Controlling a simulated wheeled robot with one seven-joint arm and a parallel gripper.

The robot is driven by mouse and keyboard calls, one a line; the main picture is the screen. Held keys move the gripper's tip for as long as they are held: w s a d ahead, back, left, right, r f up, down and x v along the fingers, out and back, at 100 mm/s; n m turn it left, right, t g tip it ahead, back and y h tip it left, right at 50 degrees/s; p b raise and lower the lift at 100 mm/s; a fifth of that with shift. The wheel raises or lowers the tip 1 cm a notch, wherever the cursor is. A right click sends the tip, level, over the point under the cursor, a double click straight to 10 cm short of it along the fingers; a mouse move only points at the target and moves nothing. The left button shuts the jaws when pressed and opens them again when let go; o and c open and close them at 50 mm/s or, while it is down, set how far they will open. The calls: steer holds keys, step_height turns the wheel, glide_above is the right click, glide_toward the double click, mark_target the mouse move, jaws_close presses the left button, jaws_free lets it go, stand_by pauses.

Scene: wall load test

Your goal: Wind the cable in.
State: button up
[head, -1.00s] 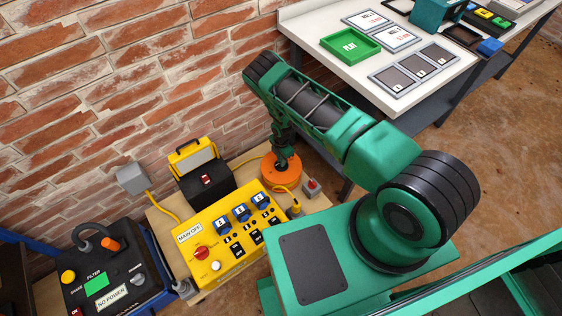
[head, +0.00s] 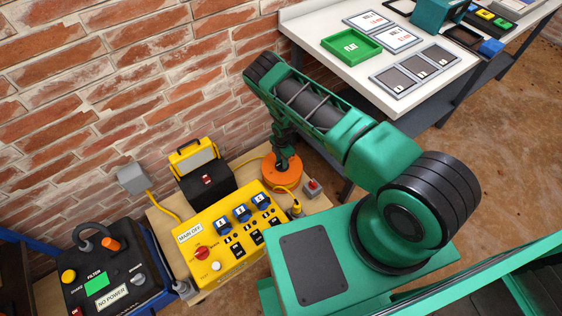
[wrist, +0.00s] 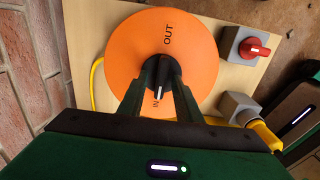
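An orange cable reel (head: 283,178) lies flat on a wooden board beside the yellow power box. In the wrist view, the reel (wrist: 205,75) carries the marks OUT and IN, with a black knob (wrist: 160,75) at its centre. The white line on the knob points to the IN side. My gripper (wrist: 159,84) reaches over the reel, with one finger on each side of the knob, closed against it as far as I can see. A yellow cable (head: 248,160) runs out from the reel; in the wrist view it (wrist: 97,85) shows at the reel's left edge.
The yellow power box (head: 222,240) labelled MAIN OFF stands in front of the reel. A black case with a yellow lamp (head: 193,155) is behind it. A grey box with a red switch (wrist: 253,48) and a yellow plug (wrist: 262,133) sit near the reel. A brick wall is close behind.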

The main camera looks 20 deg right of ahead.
step_height(320, 180, up, 11)
steer(key=shift+f, duration=0.15)
stand_by(0.4)
steer(key=shift+w, duration=0.1)
